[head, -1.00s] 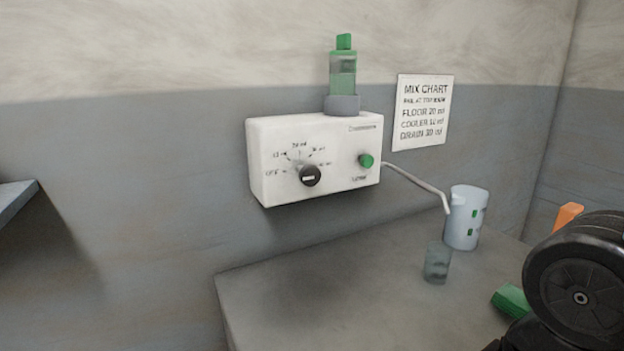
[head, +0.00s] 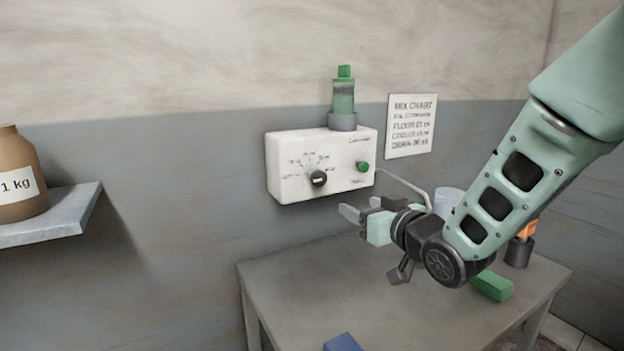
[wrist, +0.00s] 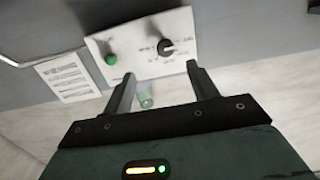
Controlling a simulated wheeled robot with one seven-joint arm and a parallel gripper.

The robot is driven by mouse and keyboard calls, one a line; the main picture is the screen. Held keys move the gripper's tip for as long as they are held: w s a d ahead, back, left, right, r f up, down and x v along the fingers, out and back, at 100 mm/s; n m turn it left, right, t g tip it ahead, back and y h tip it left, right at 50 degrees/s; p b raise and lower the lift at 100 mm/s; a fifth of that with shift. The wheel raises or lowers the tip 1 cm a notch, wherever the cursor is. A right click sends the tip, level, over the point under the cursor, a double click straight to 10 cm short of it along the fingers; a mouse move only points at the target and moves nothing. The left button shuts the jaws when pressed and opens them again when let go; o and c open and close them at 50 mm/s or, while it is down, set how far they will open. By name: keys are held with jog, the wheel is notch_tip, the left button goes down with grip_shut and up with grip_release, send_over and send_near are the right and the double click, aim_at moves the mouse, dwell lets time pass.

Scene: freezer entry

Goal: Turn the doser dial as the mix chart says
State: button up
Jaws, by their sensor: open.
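The doser (head: 325,160) is a white wall box with a green bottle on top. Its black dial (head: 319,178) sits at the lower front with a printed scale around it, too blurred to read; the dial also shows in the wrist view (wrist: 166,47). A green button (head: 362,166) is right of the dial. The mix chart (head: 411,126) hangs on the wall to the right, with floor, cooler and drain lines; its numbers are unclear now. My gripper (head: 354,207) is open and empty, below and right of the dial, apart from it. In the wrist view its fingers (wrist: 160,85) point towards the doser.
A grey table (head: 300,270) stands below, with a green block (head: 491,286), a blue item (head: 343,342) and a dark cup (head: 519,252). A bent spout (head: 405,186) leads to a pale jug (head: 447,201), partly behind my arm. A shelf (head: 50,220) at left holds a brown jar (head: 20,178).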

aim_at(321, 178)
jog(key=shift+t+y, duration=0.4)
jog(key=p+x, duration=0.2)
jog(key=x, duration=0.4)
jog(key=p+x, duration=0.2)
jog(key=x, duration=0.3)
jog(key=r+p+x, duration=0.1)
jog(key=p+x, duration=0.1)
jog(key=x, duration=0.4)
jog(key=shift+w+a+r, duration=0.1)
jog(key=shift+w+a, duration=0.05)
jog(key=shift+a, duration=0.25)
jog(key=c, duration=1)
